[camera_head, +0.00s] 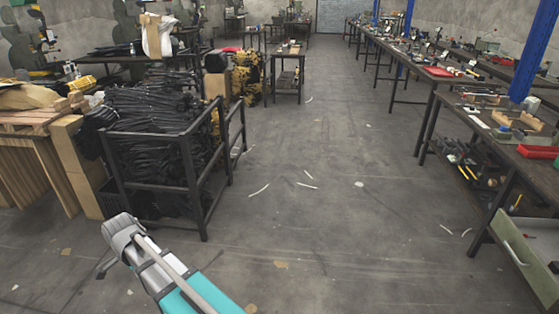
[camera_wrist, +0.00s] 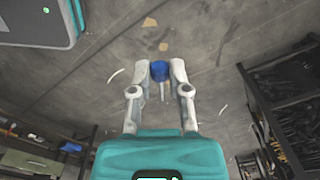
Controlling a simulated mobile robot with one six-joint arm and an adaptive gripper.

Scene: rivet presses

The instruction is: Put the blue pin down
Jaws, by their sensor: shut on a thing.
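The blue pin (camera_wrist: 160,70) shows in the wrist view, its blue head between the fingertips and a thin pale shank below it. My gripper (camera_wrist: 160,78) is shut on the pin and holds it over bare grey floor. In the head view only my arm shows at the lower left; the pin and the fingertips cannot be made out there.
A black metal rack (camera_head: 205,190) full of dark parts stands at the left. Workbenches (camera_head: 440,95) with tools line the right side, with a pale open drawer (camera_head: 525,255) at the lower right. The concrete aisle (camera_head: 330,200) between them is clear apart from small scraps.

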